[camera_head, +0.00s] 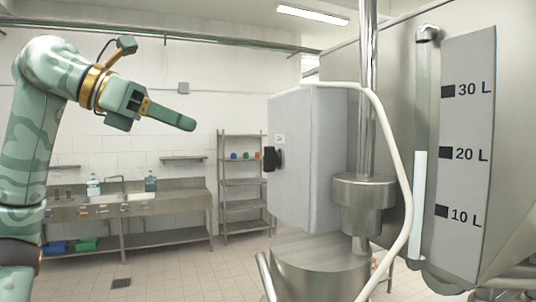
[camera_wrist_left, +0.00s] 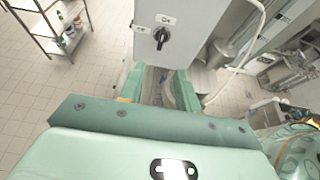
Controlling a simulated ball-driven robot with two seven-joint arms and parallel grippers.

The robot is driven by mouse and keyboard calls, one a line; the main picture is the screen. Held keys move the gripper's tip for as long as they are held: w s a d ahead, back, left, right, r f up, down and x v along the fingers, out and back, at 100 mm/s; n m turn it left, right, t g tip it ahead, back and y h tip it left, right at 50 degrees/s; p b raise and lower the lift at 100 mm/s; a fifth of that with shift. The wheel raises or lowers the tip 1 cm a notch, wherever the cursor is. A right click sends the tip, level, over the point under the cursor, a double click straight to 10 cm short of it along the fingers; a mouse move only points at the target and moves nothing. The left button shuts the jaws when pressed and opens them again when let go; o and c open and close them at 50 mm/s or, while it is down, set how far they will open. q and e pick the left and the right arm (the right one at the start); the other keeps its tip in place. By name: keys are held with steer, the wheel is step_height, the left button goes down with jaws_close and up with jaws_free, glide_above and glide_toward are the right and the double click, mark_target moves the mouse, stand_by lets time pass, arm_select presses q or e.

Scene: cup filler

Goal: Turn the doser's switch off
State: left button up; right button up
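The doser is a grey box (camera_head: 310,150) right of centre in the head view, with a black rotary switch (camera_head: 272,159) on its left face. In the left wrist view the switch (camera_wrist_left: 162,37) is seen face-on, with a label above it and another at its left. Its knob stands roughly upright, slightly tilted; I cannot tell its setting for sure. My left gripper (camera_head: 190,124) is up and left of the box, apart from it. In the wrist view its two green fingers (camera_wrist_left: 160,88) are spread with nothing between them, below the switch. My right gripper is not in view.
A steel column (camera_head: 367,100) and a white hose (camera_head: 402,170) stand right of the box. Behind is a tank with a level scale (camera_head: 465,150). A sink counter (camera_head: 130,205) and shelf rack (camera_head: 243,190) stand far back. The air between gripper and box looks clear.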

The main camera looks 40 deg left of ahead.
mark_target(264, 154)
arm_select(q)
steer(key=b+x, duration=0.1)
steer(key=x, duration=1.4)
steer(key=shift+w+d+f, duration=0.1)
steer(key=shift+d+f, duration=0.05)
steer(key=shift+d, duration=0.15)
steer(key=shift+c, duration=0.3)
jaws_close()
